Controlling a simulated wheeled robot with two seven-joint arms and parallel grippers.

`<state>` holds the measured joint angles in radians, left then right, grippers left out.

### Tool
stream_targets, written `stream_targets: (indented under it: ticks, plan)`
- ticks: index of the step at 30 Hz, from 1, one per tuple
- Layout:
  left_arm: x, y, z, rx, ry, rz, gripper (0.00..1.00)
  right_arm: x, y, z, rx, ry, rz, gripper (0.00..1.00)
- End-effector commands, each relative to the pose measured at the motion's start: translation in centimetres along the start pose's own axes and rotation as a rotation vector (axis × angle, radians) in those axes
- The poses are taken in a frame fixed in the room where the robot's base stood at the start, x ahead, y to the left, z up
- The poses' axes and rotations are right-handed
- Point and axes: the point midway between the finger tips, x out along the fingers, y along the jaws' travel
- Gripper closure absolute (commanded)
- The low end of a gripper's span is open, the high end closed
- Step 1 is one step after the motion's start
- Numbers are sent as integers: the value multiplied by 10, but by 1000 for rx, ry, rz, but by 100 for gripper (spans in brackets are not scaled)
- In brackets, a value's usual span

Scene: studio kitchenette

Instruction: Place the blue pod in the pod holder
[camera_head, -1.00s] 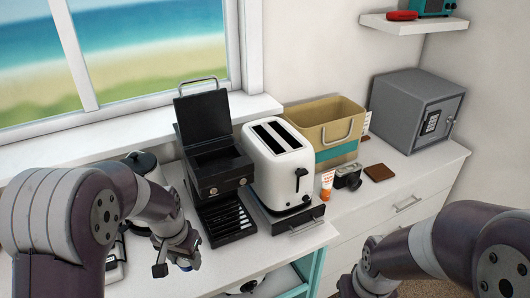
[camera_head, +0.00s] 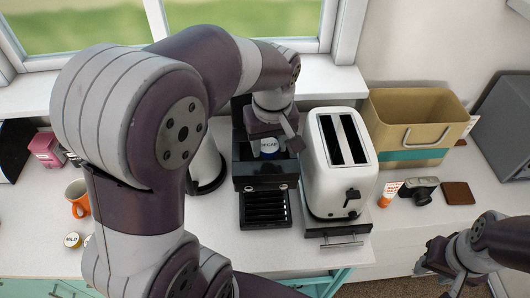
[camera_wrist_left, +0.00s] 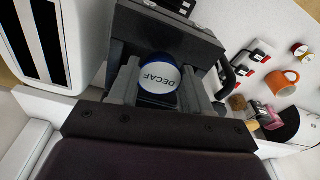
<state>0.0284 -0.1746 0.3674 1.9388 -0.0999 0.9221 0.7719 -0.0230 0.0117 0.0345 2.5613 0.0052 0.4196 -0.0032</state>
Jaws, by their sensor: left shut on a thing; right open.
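The blue pod (camera_head: 269,146), with a white top marked DECAF, is between the fingers of my left gripper (camera_head: 271,138). It also shows in the left wrist view (camera_wrist_left: 158,74), where my left gripper (camera_wrist_left: 160,82) is shut on its sides. The gripper holds it over the open top of the black coffee machine (camera_head: 262,184). The pod holder inside is hidden by the pod and gripper, so I cannot tell whether the pod touches it. My right gripper (camera_head: 440,262) is open and empty at the lower right, away from the machine.
A white toaster (camera_head: 338,165) stands close to the machine's right side. A tan bin (camera_head: 415,115), a camera (camera_head: 419,190) and a tube (camera_head: 387,192) are further right. An orange mug (camera_head: 77,198) and a pod marked MILD (camera_head: 73,240) are at the left.

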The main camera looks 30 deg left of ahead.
Motion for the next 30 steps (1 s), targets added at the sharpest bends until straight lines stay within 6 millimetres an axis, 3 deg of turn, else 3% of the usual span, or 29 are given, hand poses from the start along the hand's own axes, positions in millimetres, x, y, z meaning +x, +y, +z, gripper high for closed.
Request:
stream_targets:
  ticks: [1, 7, 15, 26, 27, 28, 30]
  plan:
    - [1, -1, -10, -5, -2, -2, 80, -10, 0, -2, 0, 4, 0, 57]
    - [17, -1, -29, 0, 0, 0, 80, -16, 0, -3, 0, 4, 0, 57]
    - [57, -1, -26, 1, 0, 1, 80, -29, 0, -4, 0, 4, 0, 57]
    - [64, -1, -24, 1, 1, 2, 80, -24, 0, -4, 0, 4, 0, 57]
    - [62, 0, -25, 1, 1, 2, 39, -25, 0, -4, 0, 4, 0, 57]
    - [62, 0, -25, 1, 1, 2, 29, -26, 0, -4, 0, 4, 0, 57]
    - [62, 0, -25, 1, 1, 2, 26, -26, 0, -4, 0, 4, 0, 57]
